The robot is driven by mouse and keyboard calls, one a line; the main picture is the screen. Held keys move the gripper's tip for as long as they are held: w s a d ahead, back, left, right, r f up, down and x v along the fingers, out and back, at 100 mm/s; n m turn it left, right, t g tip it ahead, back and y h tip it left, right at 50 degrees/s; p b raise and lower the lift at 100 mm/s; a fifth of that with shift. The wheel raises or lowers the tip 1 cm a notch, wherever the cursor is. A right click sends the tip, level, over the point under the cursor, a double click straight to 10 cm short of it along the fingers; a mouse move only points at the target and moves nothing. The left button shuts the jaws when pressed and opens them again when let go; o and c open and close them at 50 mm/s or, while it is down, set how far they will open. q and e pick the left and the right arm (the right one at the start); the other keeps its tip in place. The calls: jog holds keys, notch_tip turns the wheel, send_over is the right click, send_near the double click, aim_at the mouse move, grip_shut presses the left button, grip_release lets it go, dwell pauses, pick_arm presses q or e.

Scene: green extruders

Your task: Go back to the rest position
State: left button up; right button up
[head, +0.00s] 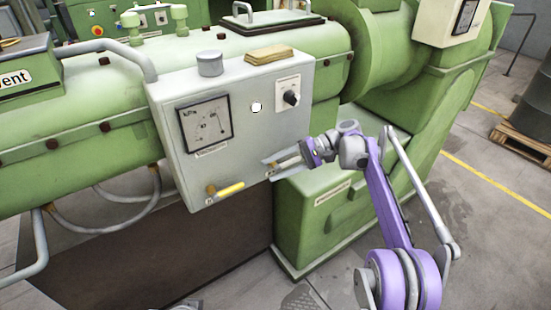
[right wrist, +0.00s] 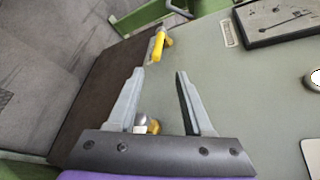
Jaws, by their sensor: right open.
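My right gripper (head: 284,167) is at the lower right corner of the grey control box (head: 262,78), to the right of the yellow-handled valve (head: 230,189). In the right wrist view the right gripper (right wrist: 160,75) is open, its two fingers spread in front of the box's grey panel. A small silver and brass fitting (right wrist: 147,125) shows between the finger bases; I cannot tell whether the gripper touches it. The yellow handle (right wrist: 159,45) lies beyond the fingertips. My left gripper is not clearly in view.
The box carries a dial gauge (head: 205,124), a black knob (head: 291,97), a grey lidded can (head: 210,64) and a yellowish stack (head: 268,54). Green extruder machinery (head: 390,60) surrounds it. A pallet (head: 522,143) with a drum stands far right. Floor is open at right.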

jog(key=s+d+f+t+h+p, duration=0.1)
jog(key=s+d+f+t+h, duration=0.2)
jog(key=s+d, duration=0.4)
jog(key=s+d+f+n+t+h+p, duration=0.1)
jog(key=s+d+f+t+h, duration=0.2)
jog(key=s, duration=1.1)
jog(key=s+d+f+n+t+h+p, duration=0.1)
jog(key=s+d+f+t+h, duration=0.2)
jog(key=s+d, duration=0.8)
notch_tip(320, 180, down, 2)
jog(key=h, duration=0.4)
jog(key=shift+s+d+f+t+h, duration=0.25)
jog(key=shift+s+t+h, duration=0.05)
jog(key=shift+s+t, duration=0.1)
jog(key=shift+o, duration=0.2)
